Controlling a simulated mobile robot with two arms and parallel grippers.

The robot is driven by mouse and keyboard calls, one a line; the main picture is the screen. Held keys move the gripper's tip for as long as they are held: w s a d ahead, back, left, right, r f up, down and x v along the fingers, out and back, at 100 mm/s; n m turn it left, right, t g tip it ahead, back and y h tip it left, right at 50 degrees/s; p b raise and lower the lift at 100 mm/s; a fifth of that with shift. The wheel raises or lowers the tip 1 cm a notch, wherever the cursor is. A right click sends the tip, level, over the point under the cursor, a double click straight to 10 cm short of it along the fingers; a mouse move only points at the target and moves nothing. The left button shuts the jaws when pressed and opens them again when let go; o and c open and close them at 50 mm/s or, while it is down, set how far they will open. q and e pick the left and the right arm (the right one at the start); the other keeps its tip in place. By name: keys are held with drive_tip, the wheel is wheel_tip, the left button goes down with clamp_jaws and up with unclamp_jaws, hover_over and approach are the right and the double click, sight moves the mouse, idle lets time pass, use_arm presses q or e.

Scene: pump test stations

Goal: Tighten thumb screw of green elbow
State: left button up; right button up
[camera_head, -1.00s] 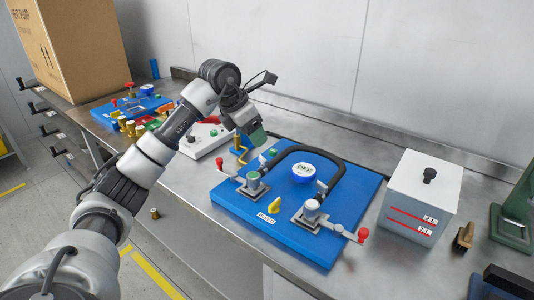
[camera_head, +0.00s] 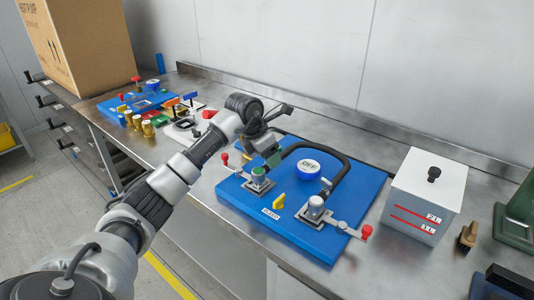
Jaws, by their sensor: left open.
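The green-topped elbow (camera_head: 258,177) stands on a square metal base at the left of the blue board (camera_head: 325,241), at one end of the black hose (camera_head: 345,170). I cannot make out its thumb screw clearly. A second, grey-topped elbow (camera_head: 315,206) stands at the hose's other end. My left gripper (camera_head: 272,158) is open, just above and behind the green elbow, and its fingers partly hide the near stretch of hose. I cannot tell whether they touch the elbow. My right gripper is out of view.
Red-knobbed levers (camera_head: 366,232) stick out beside the elbows. A yellow knob (camera_head: 279,201) and an OFF button (camera_head: 308,168) sit on the board. A white box (camera_head: 424,196) stands to the right. Brass fittings (camera_head: 147,128) and a cardboard box (camera_head: 85,50) stand to the left.

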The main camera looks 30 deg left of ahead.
use_arm(q)
drive_tip(key=c, duration=0.9)
drive_tip(key=shift+c, duration=0.2)
drive_tip(key=m+h, duration=0.1)
drive_tip(key=m, duration=0.2)
drive_tip(key=shift+a+g, duration=0.1)
drive_tip(key=shift+g, duration=0.2)
drive_tip(key=m+g+h, duration=0.1)
drive_tip(key=m, duration=0.2)
drive_tip(key=shift+w+r+m, duration=0.1)
drive_tip(key=shift+m, duration=0.2)
drive_tip(key=m+g, duration=0.1)
drive_tip(key=m, duration=0.2)
drive_tip(key=shift+w+m+b, duration=0.1)
drive_tip(key=shift+m+b, duration=0.2)
drive_tip(key=shift+b, duration=0.1)
drive_tip(key=shift+m+g+b, duration=0.3)
drive_tip(key=shift+m+g, duration=0.7)
drive_tip(key=shift+m, duration=0.8)
drive_tip(key=shift+h, duration=0.3)
